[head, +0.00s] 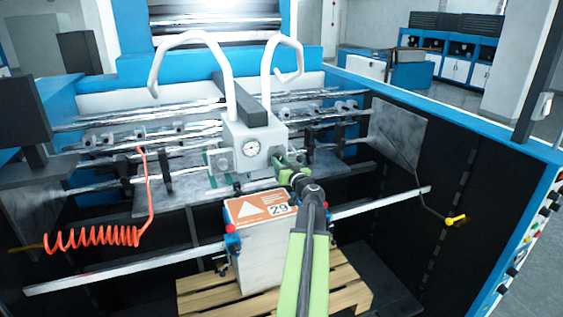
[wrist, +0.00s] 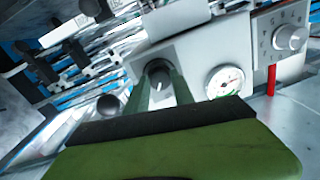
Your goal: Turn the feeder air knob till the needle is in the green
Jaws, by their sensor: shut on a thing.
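My gripper (head: 284,160) is shut on a dark round knob on the right of the grey feeder head (head: 255,128). In the wrist view its two green fingers (wrist: 160,88) stand on either side of this air knob (wrist: 158,72), which has a pale mark on its face. The round white gauge (head: 250,148) sits beside the knob on the same face. In the wrist view the gauge (wrist: 224,83) shows a green band along its lower edge and some red at the right. The needle is too small to read surely.
A second knob with a marked dial (wrist: 290,38) is on the far side of the gauge. A red coiled hose (head: 95,238) hangs at left. A paper stack with an orange label (head: 250,210) stands on a wooden pallet (head: 345,285) below. Steel bars cross the feeder.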

